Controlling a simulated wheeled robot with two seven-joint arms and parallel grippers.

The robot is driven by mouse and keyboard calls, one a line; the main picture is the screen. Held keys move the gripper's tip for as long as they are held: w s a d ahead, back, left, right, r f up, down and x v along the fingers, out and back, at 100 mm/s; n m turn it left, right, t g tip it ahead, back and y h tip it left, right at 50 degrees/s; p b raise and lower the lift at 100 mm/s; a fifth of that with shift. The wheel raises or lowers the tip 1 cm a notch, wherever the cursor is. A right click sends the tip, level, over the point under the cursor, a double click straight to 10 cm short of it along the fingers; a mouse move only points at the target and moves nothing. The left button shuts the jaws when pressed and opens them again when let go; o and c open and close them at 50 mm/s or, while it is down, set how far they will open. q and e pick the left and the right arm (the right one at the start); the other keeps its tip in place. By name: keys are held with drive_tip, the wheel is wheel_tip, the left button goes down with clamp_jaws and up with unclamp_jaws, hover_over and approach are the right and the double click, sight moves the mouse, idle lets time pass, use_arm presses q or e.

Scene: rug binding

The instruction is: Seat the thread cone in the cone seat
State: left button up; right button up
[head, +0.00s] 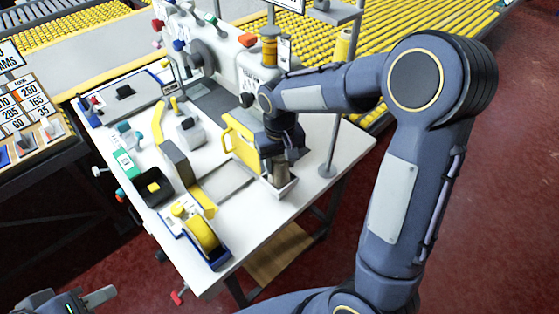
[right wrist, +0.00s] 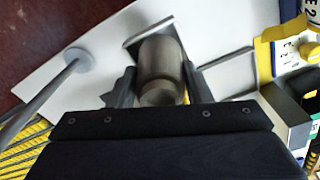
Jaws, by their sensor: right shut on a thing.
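A grey-brown cylinder, which looks like the thread cone (right wrist: 160,62), is between the two dark fingers of my right gripper (right wrist: 152,88) in the right wrist view. The gripper is shut on it. In the head view the cone (head: 281,172) hangs under the right gripper (head: 277,160), inside the outline of a small pale square tray (head: 289,188) at the table's right edge. I cannot tell whether its base touches the tray. No cone seat can be told apart for sure. My left gripper (head: 88,300) is at the bottom left corner, partly cut off, away from the table.
The white table (head: 325,150) holds a yellow tape roll (head: 203,233) in a blue holder, a black box (head: 153,187) and a yellow frame (head: 241,148). A sewing machine with yellow cones (head: 268,47) stands behind. A grey post (head: 331,150) rises to the right of the tray.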

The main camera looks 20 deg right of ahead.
drive_tip(key=shift+f, duration=0.15)
drive_tip(key=o, duration=1.1)
